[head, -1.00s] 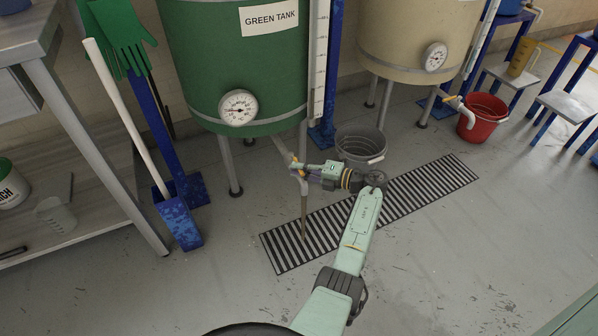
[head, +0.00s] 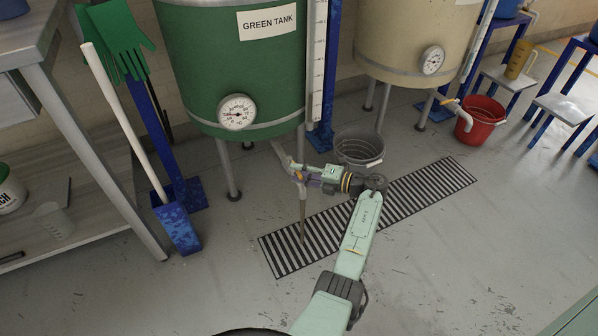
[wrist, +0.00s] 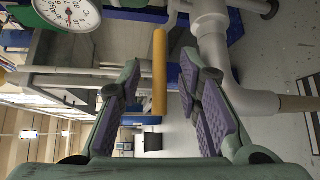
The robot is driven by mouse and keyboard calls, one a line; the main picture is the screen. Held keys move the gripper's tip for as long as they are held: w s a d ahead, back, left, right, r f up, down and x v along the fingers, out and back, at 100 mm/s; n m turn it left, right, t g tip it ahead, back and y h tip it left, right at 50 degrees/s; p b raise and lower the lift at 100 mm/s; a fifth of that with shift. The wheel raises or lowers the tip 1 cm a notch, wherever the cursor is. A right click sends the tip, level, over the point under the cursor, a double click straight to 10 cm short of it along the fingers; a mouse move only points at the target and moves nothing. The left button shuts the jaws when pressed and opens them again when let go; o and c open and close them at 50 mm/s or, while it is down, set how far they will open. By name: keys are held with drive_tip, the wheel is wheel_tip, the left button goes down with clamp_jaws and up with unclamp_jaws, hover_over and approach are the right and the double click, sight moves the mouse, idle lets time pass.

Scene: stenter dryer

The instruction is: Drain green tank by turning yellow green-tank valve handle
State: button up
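The green tank (head: 230,70) stands at the upper left with a label and a round gauge. Its drain pipe (head: 281,152) slopes down from the underside to the valve. The valve's yellow handle (wrist: 159,72) is a straight bar in the wrist view, lying between my two fingers. My gripper (wrist: 163,90) is open, with a gap visible on each side of the handle. In the head view my gripper (head: 303,177) is at the valve and hides most of it. A brown strand (head: 302,222) runs from the outlet down to the grate; I cannot tell whether it is liquid or hose.
A slotted floor grate (head: 400,207) lies below the valve. A grey bucket (head: 358,147) stands close behind my wrist. A beige tank (head: 385,40) and a red bucket (head: 481,120) are to the right. A blue holder with a white-handled tool (head: 178,225) stands left.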

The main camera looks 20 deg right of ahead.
drive_tip(key=v, duration=1.1)
drive_tip(key=shift+s+d, duration=0.2)
drive_tip(key=shift+s, duration=0.05)
idle(6.7)
